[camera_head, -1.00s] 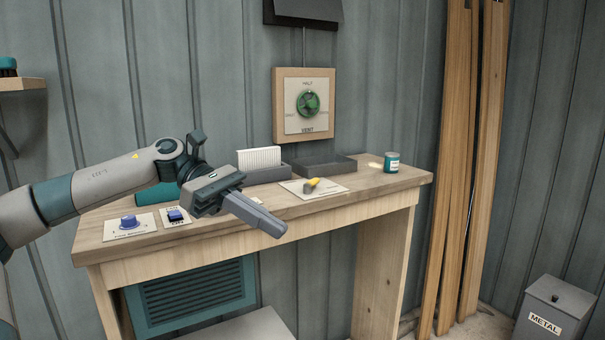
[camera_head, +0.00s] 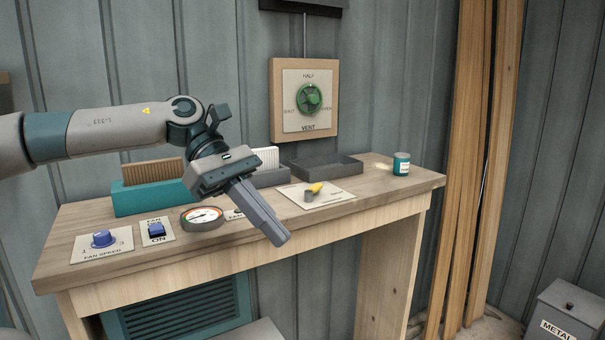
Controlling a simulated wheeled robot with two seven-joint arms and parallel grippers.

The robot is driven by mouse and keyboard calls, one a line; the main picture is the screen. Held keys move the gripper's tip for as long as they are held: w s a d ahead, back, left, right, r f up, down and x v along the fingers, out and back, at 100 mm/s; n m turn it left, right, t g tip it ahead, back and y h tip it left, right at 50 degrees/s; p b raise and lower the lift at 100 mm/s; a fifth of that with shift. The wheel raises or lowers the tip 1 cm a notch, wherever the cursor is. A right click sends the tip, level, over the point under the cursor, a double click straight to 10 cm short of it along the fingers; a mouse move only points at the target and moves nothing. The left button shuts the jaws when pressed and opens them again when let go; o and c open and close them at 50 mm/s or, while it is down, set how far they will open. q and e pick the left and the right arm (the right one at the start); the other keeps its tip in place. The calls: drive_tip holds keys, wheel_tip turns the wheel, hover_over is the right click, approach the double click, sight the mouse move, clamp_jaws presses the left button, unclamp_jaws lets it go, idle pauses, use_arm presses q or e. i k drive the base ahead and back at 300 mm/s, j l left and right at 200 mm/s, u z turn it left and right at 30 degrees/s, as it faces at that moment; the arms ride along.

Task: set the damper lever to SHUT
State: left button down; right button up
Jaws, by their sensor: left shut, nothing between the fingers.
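A small lever with a yellow handle (camera_head: 316,187) sits on a pale plate (camera_head: 330,198) on the workbench; the plate's lettering is too small to read. A green round knob (camera_head: 309,98) is on a wall panel marked VENT, with HALF above it and what looks like SHUT at its left; its exact setting is unclear. My left gripper (camera_head: 276,236) is shut and empty, pointing down and right at the bench's front edge. It is left of and nearer than the yellow lever, apart from it. My right gripper is out of view.
The workbench (camera_head: 385,190) also holds a blue fan-speed knob (camera_head: 102,239), a blue switch (camera_head: 157,231), a round gauge (camera_head: 202,215), a teal file box (camera_head: 150,197), a dark tray (camera_head: 325,168) and a small can (camera_head: 401,164). A metal bin (camera_head: 566,312) stands at lower right.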

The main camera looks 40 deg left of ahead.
sight(308, 194)
drive_tip(key=i+j, duration=0.6)
drive_tip(key=j, duration=0.15)
drive_tip(key=i+j, duration=0.65)
drive_tip(key=j, duration=0.1)
